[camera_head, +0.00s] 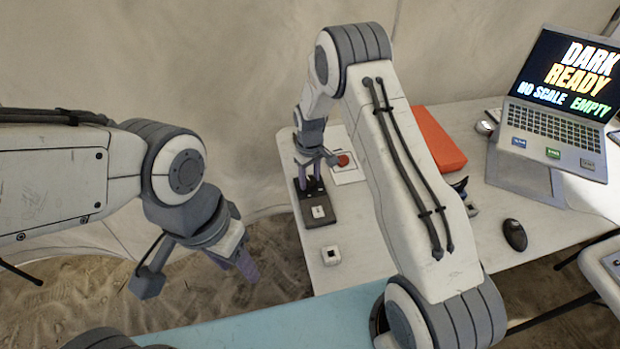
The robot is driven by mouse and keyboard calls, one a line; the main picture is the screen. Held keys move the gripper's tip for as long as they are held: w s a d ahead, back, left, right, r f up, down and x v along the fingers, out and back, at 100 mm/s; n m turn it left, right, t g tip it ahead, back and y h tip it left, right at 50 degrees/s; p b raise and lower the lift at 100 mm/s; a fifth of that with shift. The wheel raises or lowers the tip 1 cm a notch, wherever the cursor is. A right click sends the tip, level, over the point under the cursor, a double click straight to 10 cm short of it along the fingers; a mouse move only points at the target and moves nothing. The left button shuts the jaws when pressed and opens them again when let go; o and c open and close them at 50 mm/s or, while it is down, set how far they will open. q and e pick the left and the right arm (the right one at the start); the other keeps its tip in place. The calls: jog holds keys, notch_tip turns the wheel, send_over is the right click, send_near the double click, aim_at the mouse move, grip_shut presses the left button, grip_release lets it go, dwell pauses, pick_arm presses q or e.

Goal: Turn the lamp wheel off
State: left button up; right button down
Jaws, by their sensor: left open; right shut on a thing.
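A dark box (320,214) with a small white square on its face sits at the left end of the white table. My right gripper (311,186) reaches down onto the far end of this box. Its purple-tipped fingers are shut on a small dark part there, which I take as the lamp wheel; the fingers mostly hide it. No lamp light can be made out. My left gripper (198,272) is open and empty, its fingers spread wide over the sandy floor left of the table.
A round red item on a white sheet (350,174) lies beside my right gripper. A red-orange box (436,138), a laptop (560,110) reading "DARK READY NO SCALE EMPTY" and a black mouse (514,235) are further right.

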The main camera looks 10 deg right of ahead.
aim_at(310, 180)
dwell(0.5)
jog(key=shift+c, duration=1.7)
grip_release()
jog(key=shift+r, duration=0.15)
notch_tip(310, 180, up, 10)
jog(key=b, duration=0.1)
jog(key=shift+r, duration=0.15)
